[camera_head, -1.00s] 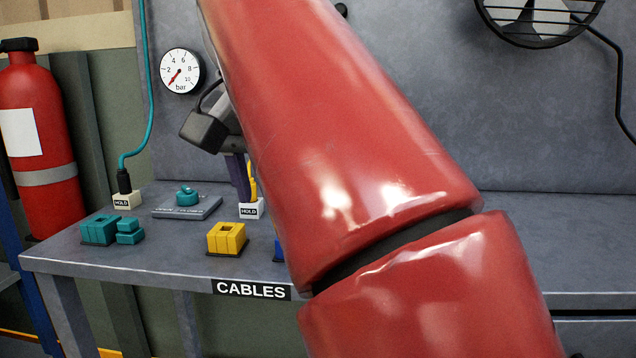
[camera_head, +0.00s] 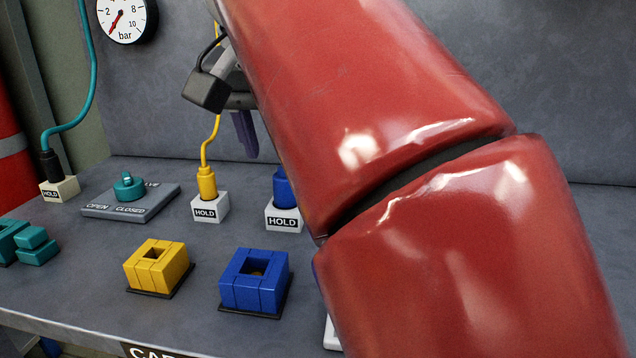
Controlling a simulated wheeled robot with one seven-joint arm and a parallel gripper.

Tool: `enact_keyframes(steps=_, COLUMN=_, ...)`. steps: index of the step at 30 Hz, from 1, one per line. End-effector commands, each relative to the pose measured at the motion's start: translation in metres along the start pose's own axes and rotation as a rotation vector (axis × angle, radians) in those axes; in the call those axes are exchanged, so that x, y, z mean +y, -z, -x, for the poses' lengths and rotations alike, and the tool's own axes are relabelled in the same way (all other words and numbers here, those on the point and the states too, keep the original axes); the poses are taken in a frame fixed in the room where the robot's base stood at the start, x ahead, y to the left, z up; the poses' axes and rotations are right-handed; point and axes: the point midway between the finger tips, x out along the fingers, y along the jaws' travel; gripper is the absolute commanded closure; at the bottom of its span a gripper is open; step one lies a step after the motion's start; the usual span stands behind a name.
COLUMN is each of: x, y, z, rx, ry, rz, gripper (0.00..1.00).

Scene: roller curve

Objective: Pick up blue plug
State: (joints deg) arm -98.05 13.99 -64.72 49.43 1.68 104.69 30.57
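The blue plug (camera_head: 284,188) stands upright in a white block marked HOLD (camera_head: 284,217), just left of my red arm. Its upper part and cable are hidden by the arm. My gripper (camera_head: 245,135) is partly in view above and behind the yellow plug and the blue plug. One purple finger shows pointing down, apart from the blue plug; the other finger is not clearly visible, so its opening cannot be told. A blue socket block (camera_head: 254,281) with a square opening sits in front of the blue plug.
A yellow plug (camera_head: 207,183) on a yellow cable stands close left of the blue plug. A yellow socket (camera_head: 157,266), a valve plate (camera_head: 131,203), a teal plug's holder (camera_head: 59,189) and teal blocks (camera_head: 36,246) lie farther left. My arm covers the right side.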

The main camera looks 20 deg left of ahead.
Motion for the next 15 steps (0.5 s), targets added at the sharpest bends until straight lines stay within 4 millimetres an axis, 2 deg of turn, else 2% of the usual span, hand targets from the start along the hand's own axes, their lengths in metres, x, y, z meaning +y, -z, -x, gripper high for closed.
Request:
enact_keyframes(steps=5, x=0.000, y=-0.001, z=-0.010, rx=-0.002, ry=0.001, rz=0.001, gripper=0.46)
enact_keyframes(steps=12, x=-0.001, y=-0.004, z=-0.045, rx=-0.002, ry=0.000, rz=0.002, gripper=0.46)
enact_keyframes(steps=15, x=0.000, y=-0.003, z=-0.054, rx=-0.001, ry=0.000, rz=0.000, gripper=0.46)
